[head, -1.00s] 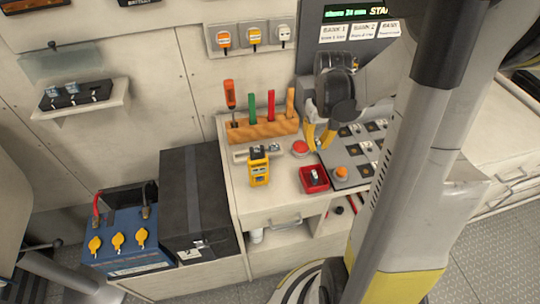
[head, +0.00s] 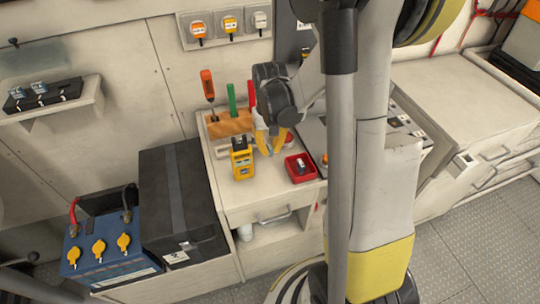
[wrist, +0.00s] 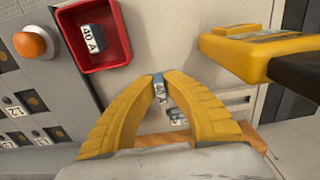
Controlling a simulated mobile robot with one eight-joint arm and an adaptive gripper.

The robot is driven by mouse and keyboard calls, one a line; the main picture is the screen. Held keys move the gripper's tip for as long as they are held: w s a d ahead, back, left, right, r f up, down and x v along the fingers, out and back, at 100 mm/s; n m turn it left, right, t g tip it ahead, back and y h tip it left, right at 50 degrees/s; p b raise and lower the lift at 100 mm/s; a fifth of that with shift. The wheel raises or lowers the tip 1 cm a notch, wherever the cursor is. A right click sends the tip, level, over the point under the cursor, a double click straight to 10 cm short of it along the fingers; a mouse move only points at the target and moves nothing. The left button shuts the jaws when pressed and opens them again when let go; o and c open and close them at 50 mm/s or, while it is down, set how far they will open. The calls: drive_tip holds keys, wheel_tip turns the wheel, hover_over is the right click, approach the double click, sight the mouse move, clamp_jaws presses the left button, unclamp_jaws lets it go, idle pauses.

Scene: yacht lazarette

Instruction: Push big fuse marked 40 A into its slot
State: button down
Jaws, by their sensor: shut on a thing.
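My gripper (head: 268,150) is over the worktop, between the yellow meter and the red tray. In the wrist view my gripper (wrist: 160,80) has its yellow fingers closed on a narrow blue fuse with a white label reading 40 A (wrist: 160,91). This held fuse is too small to make out in the head view. A second fuse marked 40 A (wrist: 93,38) lies in the red tray (wrist: 72,64). A black fuse block (head: 62,97) with blue fuses in it sits on the wall shelf at the left; its slots are too small to read.
The yellow meter (head: 242,163) stands left of my gripper, in front of a wooden tool rack (head: 228,124) with upright tools. A black box (head: 180,195) and blue battery (head: 110,245) stand lower left. A panel with an orange button (wrist: 32,44) lies beside the tray.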

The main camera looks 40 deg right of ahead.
drive_tip(key=shift+f+b, duration=0.3)
drive_tip(key=shift+f, duration=0.85)
drive_tip(key=shift+f, duration=0.1)
drive_tip(key=shift+f, duration=0.15)
drive_tip(key=c, duration=1.5)
unclamp_jaws()
drive_tip(key=shift+c, duration=0.2)
